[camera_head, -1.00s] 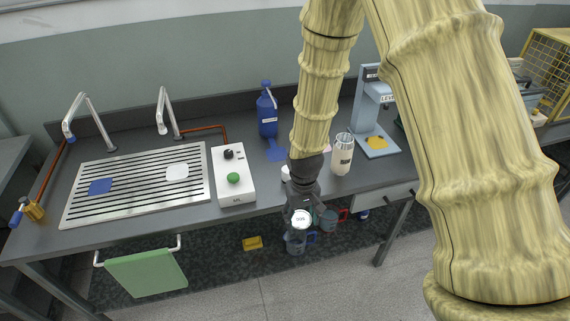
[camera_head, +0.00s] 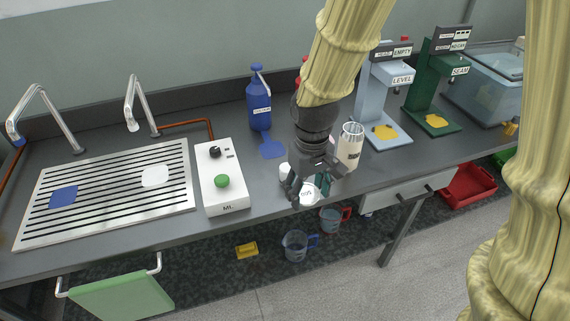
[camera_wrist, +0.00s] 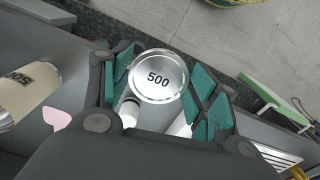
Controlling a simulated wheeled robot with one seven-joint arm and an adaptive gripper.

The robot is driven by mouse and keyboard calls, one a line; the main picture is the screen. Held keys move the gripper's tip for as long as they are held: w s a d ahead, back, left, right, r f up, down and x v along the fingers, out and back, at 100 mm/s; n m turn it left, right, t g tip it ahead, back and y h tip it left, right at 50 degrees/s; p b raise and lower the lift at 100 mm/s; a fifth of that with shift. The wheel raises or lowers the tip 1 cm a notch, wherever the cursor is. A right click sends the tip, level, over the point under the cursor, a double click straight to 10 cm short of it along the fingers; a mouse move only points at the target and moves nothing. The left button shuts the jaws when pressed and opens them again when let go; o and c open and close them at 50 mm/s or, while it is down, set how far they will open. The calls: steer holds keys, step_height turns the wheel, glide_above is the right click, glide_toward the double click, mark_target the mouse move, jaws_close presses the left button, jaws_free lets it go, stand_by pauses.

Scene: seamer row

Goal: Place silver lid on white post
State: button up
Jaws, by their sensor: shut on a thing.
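The silver lid (camera_wrist: 158,77), a round disc marked 500, is held between the teal-padded fingers of my gripper (camera_wrist: 160,88) in the wrist view. In the head view, my gripper (camera_head: 305,188) holds the lid (camera_head: 309,192) over the front part of the bench, its marked face visible. A short white post (camera_head: 284,170) stands on the bench just left of my gripper, partly hidden by it. It seems to show below the lid in the wrist view (camera_wrist: 129,112), apart from it. The height gap is hard to tell.
A white labelled can (camera_head: 349,150) stands close right of my gripper, marked 500 in the wrist view (camera_wrist: 28,92). A control box (camera_head: 218,180) with a green button is to the left, a blue bottle (camera_head: 258,100) behind. Light blue (camera_head: 377,90) and green (camera_head: 430,90) machines stand right.

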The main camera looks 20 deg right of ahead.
steer(key=p, duration=0.2)
glide_above(287, 168)
steer(key=shift+d+f, duration=0.1)
steer(key=shift+f, duration=0.6)
steer(key=shift+f+p, duration=0.55)
steer(key=shift+f, duration=1.25)
steer(key=shift+f, duration=0.25)
steer(key=shift+o, duration=1)
steer(key=o, duration=0.5)
steer(key=shift+c, duration=0.2)
step_height(287, 168, up, 13)
steer(key=b, duration=0.1)
steer(key=shift+f, duration=0.2)
